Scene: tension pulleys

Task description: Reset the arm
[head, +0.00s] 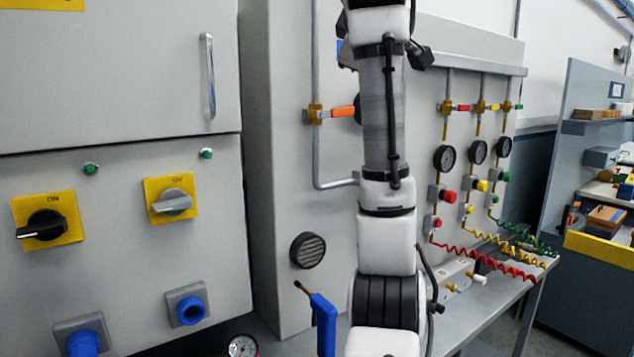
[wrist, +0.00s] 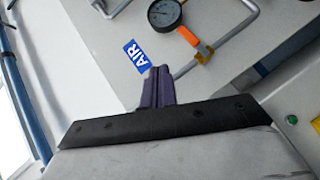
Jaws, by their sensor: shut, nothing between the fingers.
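My arm rises through the middle of the head view, and its end is cut off by the top edge. In the wrist view my gripper (wrist: 158,72) shows as two purple fingers pressed together, with nothing between them. The fingertips are in front of a grey panel (wrist: 100,60), beside a blue AIR label (wrist: 136,55). I cannot tell how far the fingertips are from the panel. A pressure gauge (wrist: 164,14) and an orange valve handle (wrist: 187,36) on a pipe show beyond the fingers.
A cabinet with a black knob (head: 43,226) and a grey knob (head: 172,202) stands at left. Gauges and coiled red hose (head: 490,263) are on the panel at right, above a metal table (head: 478,312). A blue-handled tool (head: 322,318) stands near my arm. Shelving (head: 590,128) is far right.

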